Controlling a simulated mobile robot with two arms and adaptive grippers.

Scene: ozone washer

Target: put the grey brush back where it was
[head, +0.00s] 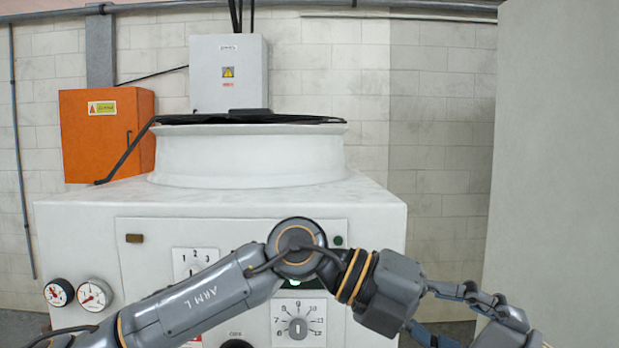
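My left arm, marked "ARM L", comes in from the lower left and crosses in front of the white washer (190,205). My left gripper (468,328) is at the lower right, past the washer's right front corner. The lower finger is partly cut off by the bottom edge of the picture. My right gripper is not in view.
The washer has a round raised top (250,160) with a black rim, plus dials (298,326) and gauges (94,294) in front. An orange box (105,135) and grey electrical box (229,75) are behind. A large pale panel (560,170) stands at right.

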